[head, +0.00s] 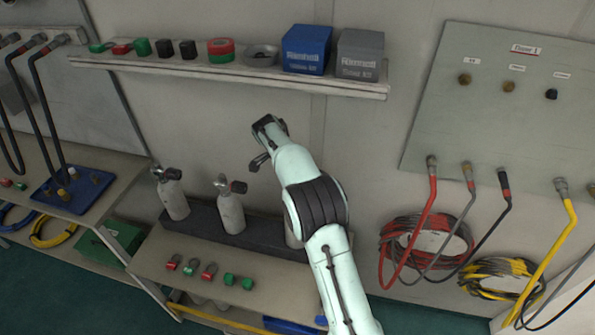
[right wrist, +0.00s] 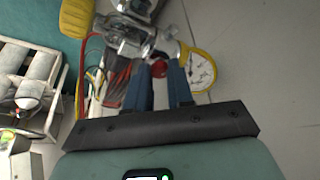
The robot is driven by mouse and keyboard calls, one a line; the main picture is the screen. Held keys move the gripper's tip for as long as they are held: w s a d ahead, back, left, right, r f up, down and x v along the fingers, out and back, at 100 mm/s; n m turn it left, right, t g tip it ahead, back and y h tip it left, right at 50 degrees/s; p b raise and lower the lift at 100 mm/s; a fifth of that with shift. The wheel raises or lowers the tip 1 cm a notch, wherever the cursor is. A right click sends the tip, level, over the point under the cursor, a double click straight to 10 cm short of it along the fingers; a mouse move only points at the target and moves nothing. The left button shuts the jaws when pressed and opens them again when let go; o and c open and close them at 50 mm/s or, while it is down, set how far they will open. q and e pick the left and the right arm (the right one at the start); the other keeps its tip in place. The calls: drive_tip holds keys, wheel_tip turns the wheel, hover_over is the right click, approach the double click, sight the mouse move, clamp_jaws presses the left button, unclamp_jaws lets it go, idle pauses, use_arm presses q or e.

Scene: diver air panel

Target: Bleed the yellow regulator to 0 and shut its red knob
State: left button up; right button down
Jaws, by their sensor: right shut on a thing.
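The red knob (right wrist: 159,68) of the yellow regulator shows in the right wrist view, between the blue fingers of my right gripper (right wrist: 160,82). The fingers are shut on it and hide part of it. The regulator's yellow-rimmed gauge (right wrist: 201,70) is just to the right, facing the camera; its needle is too small to read. A shiny metal valve body (right wrist: 130,40) lies beyond the fingers. The regulator and right gripper do not show in the head view. There the one visible arm appears to be my left; its gripper (head: 262,143) is spread and empty, near the wall above the cylinders.
Grey cylinders (head: 231,212) stand on a bench with loose red and green knobs (head: 209,271). A wall shelf (head: 220,73) carries small parts, a blue box (head: 306,49) and a grey box (head: 360,55). Hoses hang from a panel (head: 505,115) at the right.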

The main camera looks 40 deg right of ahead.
drive_tip(key=shift+w+d+m+g, duration=0.15)
drive_tip(key=shift+m+g, duration=0.15)
drive_tip(key=shift+m, duration=0.7)
drive_tip(key=shift+m+g, duration=0.4)
drive_tip(key=shift+m, duration=0.5)
drive_tip(key=shift+w+d+m+g+y, duration=0.1)
drive_tip(key=shift+m+g+y, duration=0.25)
drive_tip(key=shift+m, duration=0.65)
drive_tip(key=shift+m+g+y, duration=0.25)
drive_tip(key=shift+m+y, duration=0.1)
drive_tip(key=shift+m, duration=1.15)
drive_tip(key=c, duration=1)
unclamp_jaws()
